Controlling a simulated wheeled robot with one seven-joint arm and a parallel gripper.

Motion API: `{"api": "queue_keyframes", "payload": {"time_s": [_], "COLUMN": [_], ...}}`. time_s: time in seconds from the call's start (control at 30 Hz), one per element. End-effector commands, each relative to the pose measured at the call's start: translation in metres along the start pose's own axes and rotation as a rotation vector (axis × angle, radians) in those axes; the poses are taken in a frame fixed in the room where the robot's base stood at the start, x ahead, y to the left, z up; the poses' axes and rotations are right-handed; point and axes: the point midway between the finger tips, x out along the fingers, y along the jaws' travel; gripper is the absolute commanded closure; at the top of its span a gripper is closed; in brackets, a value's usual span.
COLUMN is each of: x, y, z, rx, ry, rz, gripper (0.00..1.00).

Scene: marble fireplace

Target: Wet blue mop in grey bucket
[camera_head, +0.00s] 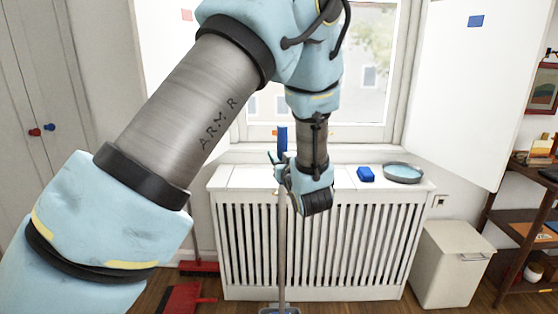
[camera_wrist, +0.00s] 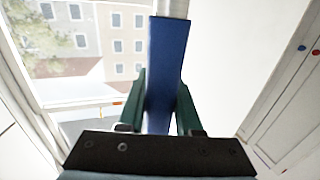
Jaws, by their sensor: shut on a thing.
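The mop stands upright near the white radiator cover. Its blue handle grip (camera_head: 282,138) rises above my gripper (camera_head: 279,168), and its thin grey pole (camera_head: 282,245) runs down to the floor area. In the wrist view the blue grip (camera_wrist: 166,65) sits between the two green fingers of my gripper (camera_wrist: 160,100), which are shut on it. A greyish piece (camera_head: 279,311) at the pole's foot is cut off by the bottom edge; I cannot tell whether it is the mop head or the grey bucket. No bucket shows clearly in either view.
A beige bin (camera_head: 447,265) stands right, beside dark shelves (camera_head: 525,225). A red dustpan (camera_head: 183,299) and red broom (camera_head: 199,267) lie left.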

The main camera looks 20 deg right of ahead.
Motion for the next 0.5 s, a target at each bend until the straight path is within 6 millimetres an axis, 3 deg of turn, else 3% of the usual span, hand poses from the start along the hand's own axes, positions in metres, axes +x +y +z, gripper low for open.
{"api": "queue_keyframes", "payload": {"time_s": [0.03,0.5], "x": [0.0,0.0], "y": [0.0,0.0], "z": [-0.011,-0.062], "rx": [-0.001,0.0], "ry": [0.002,0.001], "rz": [0.0,0.0], "gripper": [1.0,1.0]}}
